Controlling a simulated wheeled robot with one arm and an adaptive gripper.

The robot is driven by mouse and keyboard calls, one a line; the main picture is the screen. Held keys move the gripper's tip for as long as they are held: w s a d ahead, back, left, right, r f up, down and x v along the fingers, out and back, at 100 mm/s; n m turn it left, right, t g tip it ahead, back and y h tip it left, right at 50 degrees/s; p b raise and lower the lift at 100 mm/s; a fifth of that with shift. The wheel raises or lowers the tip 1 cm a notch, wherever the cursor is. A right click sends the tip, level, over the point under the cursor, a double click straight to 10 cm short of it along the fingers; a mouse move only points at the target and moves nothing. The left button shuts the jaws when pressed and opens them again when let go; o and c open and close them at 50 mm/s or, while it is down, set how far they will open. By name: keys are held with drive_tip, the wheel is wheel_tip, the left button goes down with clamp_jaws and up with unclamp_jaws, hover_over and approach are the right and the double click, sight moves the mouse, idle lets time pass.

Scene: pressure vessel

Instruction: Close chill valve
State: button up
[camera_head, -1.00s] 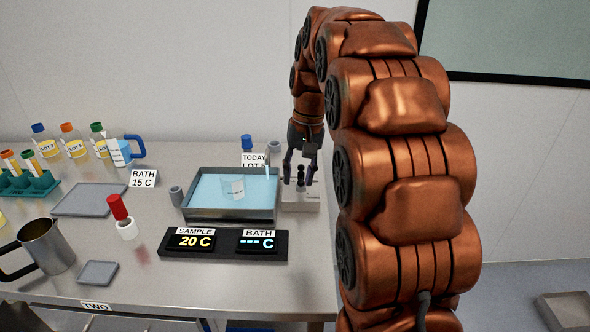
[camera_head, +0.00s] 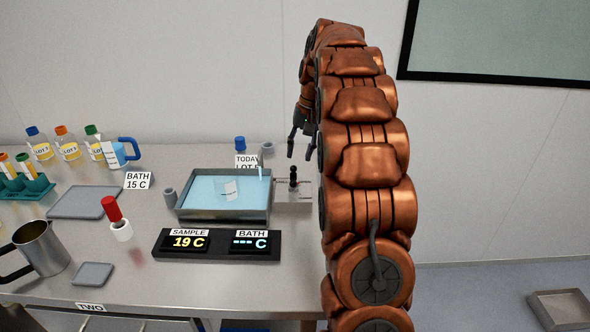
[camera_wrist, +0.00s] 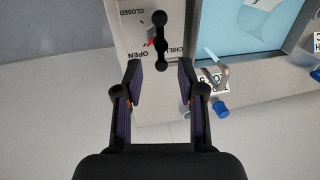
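The chill valve is a pale block (camera_head: 293,196) at the right side of the blue bath, with a black handle (camera_head: 293,178) standing up from it. In the wrist view the black handle (camera_wrist: 160,40) has a knob at each end, with a small red mark beside it. The printed words CLOSED, OPEN and CHILL show upside down on the panel (camera_wrist: 135,38). I cannot tell for sure which word the handle points at. My gripper (camera_head: 301,150) is open and empty, above and behind the handle, apart from it. Its spread fingers also show in the wrist view (camera_wrist: 160,80).
The water bath (camera_head: 225,214) holds a small beaker. The display (camera_head: 217,245) reads SAMPLE 19 C and dashes for BATH. A blue-capped bottle (camera_head: 240,144) stands behind the bath, a grey cup (camera_head: 169,197) left of it. Free wall space lies above the table.

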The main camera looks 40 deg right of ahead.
sight(294, 175)
drive_tip(key=shift+w+a+f+p, duration=0.15)
drive_tip(key=shift+a+f+p, duration=0.1)
drive_tip(key=shift+f, duration=0.85)
drive_tip(key=shift+w+a+f+p, duration=0.1)
drive_tip(key=shift+f+p, duration=0.2)
drive_tip(key=shift+f, duration=0.8)
drive_tip(key=shift+w+a+f+p, duration=0.15)
drive_tip(key=shift+a+f+p, duration=0.1)
drive_tip(key=shift+f, duration=0.85)
clamp_jaws()
drive_tip(key=shift+d, duration=0.15)
